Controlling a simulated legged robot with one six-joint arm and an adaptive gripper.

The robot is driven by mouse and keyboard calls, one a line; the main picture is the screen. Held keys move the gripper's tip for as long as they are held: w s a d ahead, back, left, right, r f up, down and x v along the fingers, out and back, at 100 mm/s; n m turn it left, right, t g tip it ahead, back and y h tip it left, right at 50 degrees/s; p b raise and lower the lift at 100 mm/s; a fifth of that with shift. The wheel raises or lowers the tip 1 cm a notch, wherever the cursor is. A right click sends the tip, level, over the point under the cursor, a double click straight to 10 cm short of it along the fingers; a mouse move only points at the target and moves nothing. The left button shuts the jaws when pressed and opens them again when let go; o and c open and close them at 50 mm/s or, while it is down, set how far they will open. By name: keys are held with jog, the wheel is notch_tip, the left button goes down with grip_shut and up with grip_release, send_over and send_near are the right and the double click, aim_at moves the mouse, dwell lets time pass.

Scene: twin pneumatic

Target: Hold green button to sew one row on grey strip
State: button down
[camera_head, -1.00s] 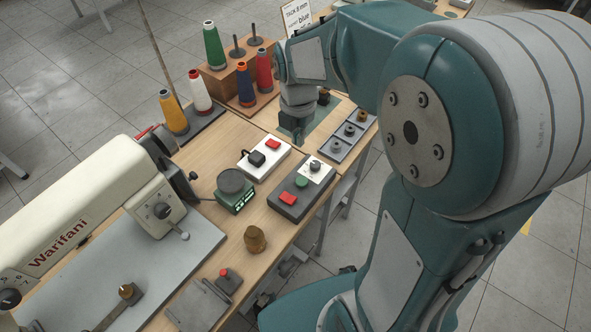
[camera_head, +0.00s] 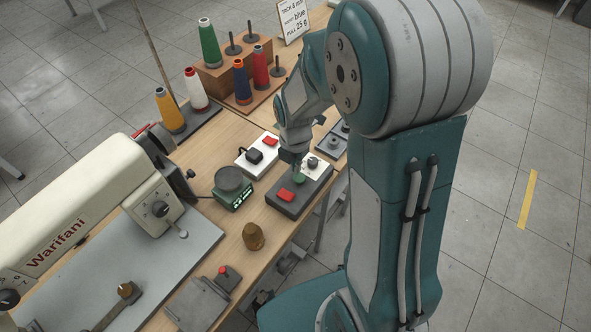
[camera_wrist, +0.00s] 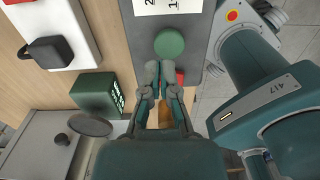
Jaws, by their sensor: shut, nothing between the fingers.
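The green button (camera_head: 300,179) is on a dark grey control box (camera_head: 294,211), with a red button (camera_head: 285,194) beside it. In the wrist view the round green button (camera_wrist: 169,43) lies just beyond my fingertips. My gripper (camera_wrist: 160,67) is shut and empty, pointing down over the box. In the head view my gripper (camera_head: 292,159) is close by the green button and covers part of the box. I cannot tell whether the fingertips touch the button. The white sewing machine (camera_head: 95,205) stands at the left over its grey bed (camera_head: 120,272). I cannot make out a separate grey strip.
A white switch box (camera_head: 243,165) with a black plug and red switch sits next to the control box. A green scale (camera_head: 236,200) and a brown knob-shaped piece (camera_head: 253,237) are nearby. Thread cones, including a green one (camera_head: 209,44), stand behind. The floor right is open.

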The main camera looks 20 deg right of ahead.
aim_at(296, 177)
jog(key=shift+f, duration=1.3)
jog(key=shift+f, duration=0.55)
jog(key=shift+s+f, duration=0.1)
jog(key=shift+f, duration=0.3)
jog(key=shift+s+f, duration=0.2)
jog(key=shift+f, duration=0.05)
jog(key=shift+w+f, duration=0.1)
jog(key=shift+f, duration=0.05)
jog(key=shift+w, duration=0.15)
